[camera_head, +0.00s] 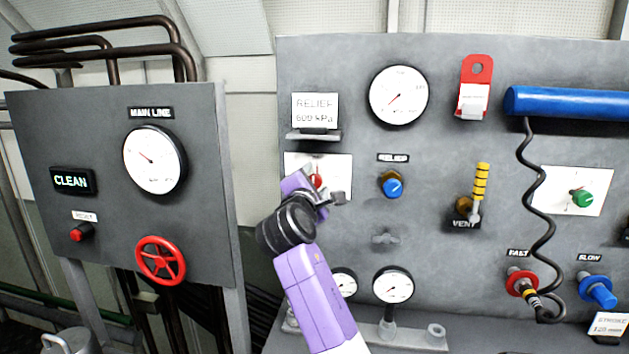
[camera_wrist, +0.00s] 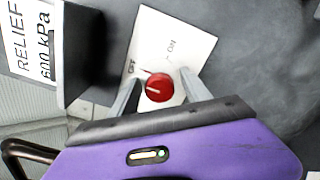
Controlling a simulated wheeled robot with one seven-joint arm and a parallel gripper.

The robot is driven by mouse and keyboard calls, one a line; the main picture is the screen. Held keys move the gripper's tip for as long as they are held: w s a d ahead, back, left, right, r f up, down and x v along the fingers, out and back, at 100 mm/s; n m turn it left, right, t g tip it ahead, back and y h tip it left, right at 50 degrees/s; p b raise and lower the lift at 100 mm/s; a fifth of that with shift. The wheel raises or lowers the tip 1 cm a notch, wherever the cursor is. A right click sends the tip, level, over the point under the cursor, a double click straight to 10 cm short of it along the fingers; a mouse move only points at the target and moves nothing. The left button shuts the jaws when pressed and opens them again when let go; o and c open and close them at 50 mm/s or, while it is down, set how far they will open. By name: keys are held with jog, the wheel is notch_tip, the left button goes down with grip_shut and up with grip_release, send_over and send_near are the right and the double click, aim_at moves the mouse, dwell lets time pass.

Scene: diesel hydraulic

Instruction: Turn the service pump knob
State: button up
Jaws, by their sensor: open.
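A red rotary knob (camera_wrist: 159,88) sits on a white plate (camera_wrist: 190,45) marked OFF and ON in the wrist view. In the head view, the red knob (camera_head: 317,181) is partly hidden behind my gripper (camera_head: 325,194). My gripper (camera_wrist: 160,76) is open, with one finger on each side of the red knob; I cannot tell whether they touch it. A green knob (camera_head: 581,197) sits on another white plate (camera_head: 548,178) at the right. I cannot read a service pump label on either plate.
A RELIEF 600 kPa sign (camera_head: 316,108) on a small dark ledge (camera_head: 314,135) is close to my gripper. A blue relief knob (camera_head: 392,187), a yellow-striped vent lever (camera_head: 480,190) and a coiled black cord (camera_head: 540,220) are to the right. A red handwheel (camera_head: 161,260) is left.

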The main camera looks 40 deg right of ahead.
grip_shut()
jog(key=shift+f+m, duration=0.1)
jog(key=shift+m, duration=0.4)
jog(key=m+b, duration=0.1)
jog(key=m, duration=0.2)
jog(key=shift+m+b, duration=0.3)
jog(key=shift+m, duration=0.1)
jog(key=m+b, duration=0.2)
jog(key=m, duration=0.2)
jog(key=shift+f+m, duration=0.15)
jog(key=shift+m, duration=0.15)
jog(key=m+b, duration=0.3)
jog(key=m, duration=0.2)
jog(key=shift+m+b, duration=0.95)
jog(key=shift+m, duration=0.75)
